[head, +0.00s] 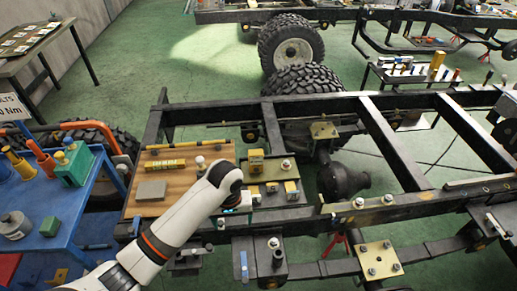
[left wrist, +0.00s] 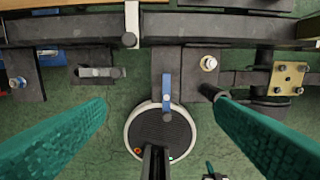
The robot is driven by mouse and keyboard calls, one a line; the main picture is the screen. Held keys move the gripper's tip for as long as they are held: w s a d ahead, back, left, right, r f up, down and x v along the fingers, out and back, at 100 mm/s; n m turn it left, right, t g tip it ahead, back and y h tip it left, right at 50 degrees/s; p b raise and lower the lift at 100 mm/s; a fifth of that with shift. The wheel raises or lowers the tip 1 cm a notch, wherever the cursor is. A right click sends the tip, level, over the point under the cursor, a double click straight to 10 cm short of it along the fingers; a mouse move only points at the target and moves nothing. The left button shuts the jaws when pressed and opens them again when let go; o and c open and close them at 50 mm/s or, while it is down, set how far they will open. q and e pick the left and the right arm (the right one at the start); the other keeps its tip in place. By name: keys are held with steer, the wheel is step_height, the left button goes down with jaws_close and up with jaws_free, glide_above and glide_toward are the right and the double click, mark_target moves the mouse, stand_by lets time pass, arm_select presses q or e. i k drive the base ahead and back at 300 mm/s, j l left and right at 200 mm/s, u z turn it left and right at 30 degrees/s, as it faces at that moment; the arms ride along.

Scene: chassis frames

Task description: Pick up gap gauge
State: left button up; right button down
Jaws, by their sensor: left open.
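A flat blue strip, which looks like the gap gauge (head: 244,264), lies on a dark bracket at the near side of the chassis rail. A small green-tipped part at the bottom of the wrist view may be my right gripper (left wrist: 212,173).
A bolted bracket with a silver nut (head: 274,243) stands right beside the strip. A yellow plate (head: 378,258) sits farther right. A wooden board (head: 160,185) with a grey block lies behind my arm. A blue tool table (head: 45,200) stands at left.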

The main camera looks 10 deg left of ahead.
mark_target(255, 156)
steer(key=i, duration=1.1)
